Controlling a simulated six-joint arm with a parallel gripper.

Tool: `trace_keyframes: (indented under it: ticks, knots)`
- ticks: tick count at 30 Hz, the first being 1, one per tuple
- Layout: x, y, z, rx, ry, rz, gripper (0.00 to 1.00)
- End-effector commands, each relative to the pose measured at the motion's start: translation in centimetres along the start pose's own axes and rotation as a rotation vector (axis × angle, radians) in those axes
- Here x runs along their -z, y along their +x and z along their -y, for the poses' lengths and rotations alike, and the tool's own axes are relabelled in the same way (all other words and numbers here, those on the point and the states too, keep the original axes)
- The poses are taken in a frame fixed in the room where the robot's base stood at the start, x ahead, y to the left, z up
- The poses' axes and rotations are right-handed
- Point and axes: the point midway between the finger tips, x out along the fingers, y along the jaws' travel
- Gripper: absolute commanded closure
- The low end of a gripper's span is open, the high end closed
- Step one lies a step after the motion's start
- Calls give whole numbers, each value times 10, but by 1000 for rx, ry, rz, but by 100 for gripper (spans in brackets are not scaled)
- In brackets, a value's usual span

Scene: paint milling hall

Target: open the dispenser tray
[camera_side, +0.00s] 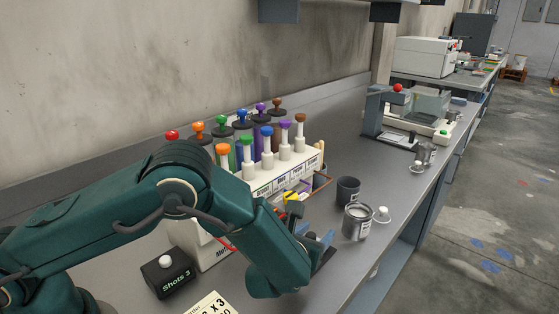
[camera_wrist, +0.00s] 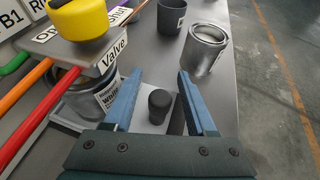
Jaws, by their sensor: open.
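The dispenser (camera_side: 285,180) is a white housing with several coloured cylinders on top, behind my arm. Its yellow valve knob (camera_wrist: 78,18) shows above a "Valve" label. Below it, a labelled can (camera_wrist: 95,100) stands inside the dispenser. A pale plate, apparently the tray (camera_wrist: 148,126), extends from under the can and carries a black upright knob (camera_wrist: 159,104). My gripper (camera_wrist: 155,80) is open, with the knob visible between its blue fingers; I cannot tell whether they touch it. In the side view, my gripper (camera_side: 320,245) is low beside the dispenser and hides the tray.
An open paint can (camera_side: 357,222) and a dark cup (camera_side: 347,190) stand close to the right of my gripper, near the bench's front edge. A black "Shots 3" box (camera_side: 166,276) sits left. Coloured pipes (camera_wrist: 32,110) run beside the dispenser in the wrist view.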

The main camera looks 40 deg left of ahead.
Motion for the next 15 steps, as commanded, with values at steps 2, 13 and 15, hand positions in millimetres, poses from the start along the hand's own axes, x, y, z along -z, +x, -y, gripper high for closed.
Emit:
trace_keyframes:
  ticks: [2,13,15]
  knots:
    - [0,1,0,0,-1,0,43]
    - [0,1,0,0,-1,0,100]
    - [0,1,0,0,-1,0,100]
